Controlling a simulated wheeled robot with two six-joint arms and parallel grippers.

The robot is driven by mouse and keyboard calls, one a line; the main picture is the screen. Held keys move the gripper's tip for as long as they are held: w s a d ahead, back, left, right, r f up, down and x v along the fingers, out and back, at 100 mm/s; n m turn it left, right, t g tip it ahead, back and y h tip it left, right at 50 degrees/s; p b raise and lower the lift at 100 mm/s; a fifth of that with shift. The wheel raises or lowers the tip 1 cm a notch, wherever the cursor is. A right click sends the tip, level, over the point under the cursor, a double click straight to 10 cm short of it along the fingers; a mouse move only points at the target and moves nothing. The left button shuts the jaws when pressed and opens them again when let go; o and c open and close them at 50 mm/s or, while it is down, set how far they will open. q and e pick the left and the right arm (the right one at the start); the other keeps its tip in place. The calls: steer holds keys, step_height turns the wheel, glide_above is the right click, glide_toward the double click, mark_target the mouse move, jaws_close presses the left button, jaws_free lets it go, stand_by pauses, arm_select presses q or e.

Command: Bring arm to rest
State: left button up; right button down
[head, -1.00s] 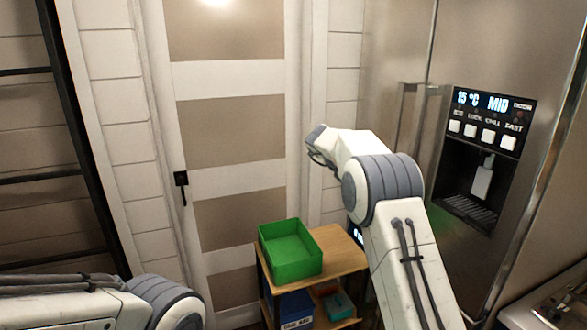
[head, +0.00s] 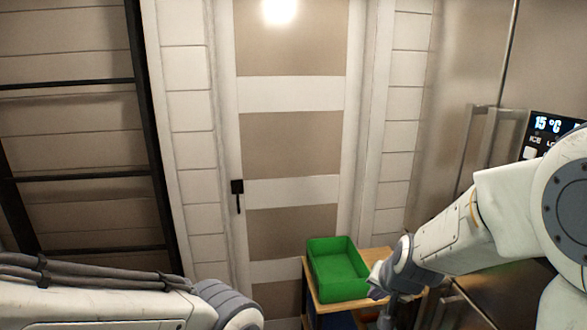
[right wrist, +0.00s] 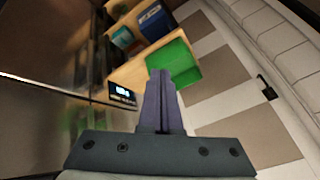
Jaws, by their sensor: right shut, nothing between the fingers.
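My right arm enters the head view from the right edge and reaches left. Its gripper (head: 386,313) hangs low beside the green bin, partly hidden by its own wrist. In the right wrist view the gripper's two fingers (right wrist: 162,90) lie together with nothing between them. Beyond the fingertips is the green bin (right wrist: 178,66); I cannot tell how close. My left arm (head: 110,303) lies along the bottom left of the head view. Its gripper is out of the picture.
The open green bin (head: 339,284) stands on a small wooden shelf cart (head: 376,255). A blue box (right wrist: 154,22) is on the cart's lower level. A steel fridge with a lit display (head: 543,124) is at right. A panelled door (head: 290,140) stands behind, a black ladder (head: 85,176) at left.

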steer(key=s+f+n+g, duration=0.2)
steer(key=s+n, duration=0.1)
steer(key=s, duration=0.4)
steer(key=s+f+n+g, duration=0.2)
steer(key=s+f+n, duration=0.1)
steer(key=s, duration=0.3)
steer(key=s+a+r+n+g, duration=0.1)
steer(key=s+a+r+n, duration=0.2)
steer(key=s+a, duration=0.3)
steer(key=s+a+r+n+g, duration=0.1)
steer(key=s+a+r+n, duration=0.2)
steer(key=s+a, duration=0.4)
steer(key=shift+s+r+n+y, duration=0.2)
steer(key=shift+n+y, duration=0.1)
steer(key=shift+n, duration=0.3)
